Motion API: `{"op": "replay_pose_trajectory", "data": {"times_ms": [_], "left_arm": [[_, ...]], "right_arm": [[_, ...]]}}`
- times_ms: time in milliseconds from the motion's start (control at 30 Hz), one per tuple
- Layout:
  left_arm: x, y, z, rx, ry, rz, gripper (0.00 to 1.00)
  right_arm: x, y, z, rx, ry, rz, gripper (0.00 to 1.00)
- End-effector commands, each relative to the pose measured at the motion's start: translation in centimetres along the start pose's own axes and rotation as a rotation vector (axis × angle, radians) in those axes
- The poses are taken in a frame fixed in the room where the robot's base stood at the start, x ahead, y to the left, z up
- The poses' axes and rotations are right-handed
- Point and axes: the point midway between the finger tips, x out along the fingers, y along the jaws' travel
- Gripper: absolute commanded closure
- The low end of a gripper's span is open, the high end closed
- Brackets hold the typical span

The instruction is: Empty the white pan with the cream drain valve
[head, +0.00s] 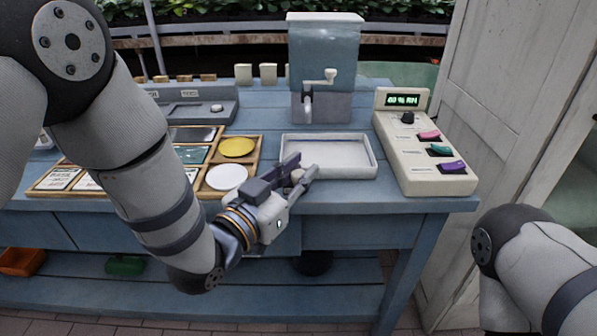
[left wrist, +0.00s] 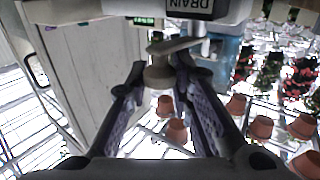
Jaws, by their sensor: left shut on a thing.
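The white pan (head: 345,173) sits on the blue table, a shallow rectangular tray in the head view. I cannot tell how much liquid it holds. My left gripper (head: 303,174) is at the pan's front left corner, shut on the cream drain valve (head: 297,176), which its fingers mostly hide.
A water tank (head: 324,60) with a tap stands behind the pan. A control box (head: 425,150) with a display and coloured switches is to the right. A wooden tray (head: 205,186) with yellow and white discs lies to the left. A white door stands far right.

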Motion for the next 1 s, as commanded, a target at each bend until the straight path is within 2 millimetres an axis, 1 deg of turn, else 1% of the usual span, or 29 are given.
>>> {"op": "replay_pose_trajectory", "data": {"times_ms": [300, 633, 667, 700, 733, 1000], "left_arm": [[-0.53, -0.82, -0.09, 0.001, 0.001, 0.184, 1.00], [-0.64, -0.83, 0.05, 0.001, -0.002, 0.203, 1.00], [-0.64, -0.83, 0.05, 0.001, -0.002, 0.203, 0.73], [-0.64, -0.83, 0.05, 0.001, -0.002, 0.203, 0.64], [-0.64, -0.83, 0.05, 0.001, -0.002, 0.203, 0.60], [-0.67, -0.80, 0.04, 0.000, -0.001, 0.203, 0.60]], "right_arm": [[-0.51, -0.02, -0.19, 0.000, 0.012, -0.001, 1.00], [-0.49, -0.01, -0.19, 0.000, 0.011, -0.001, 1.00], [-0.49, -0.01, -0.19, 0.000, 0.011, -0.001, 1.00], [-0.49, -0.01, -0.19, 0.000, 0.011, -0.001, 1.00], [-0.49, -0.01, -0.19, 0.000, 0.011, -0.001, 1.00], [-0.49, -0.01, -0.19, 0.000, 0.011, -0.001, 1.00]]}}
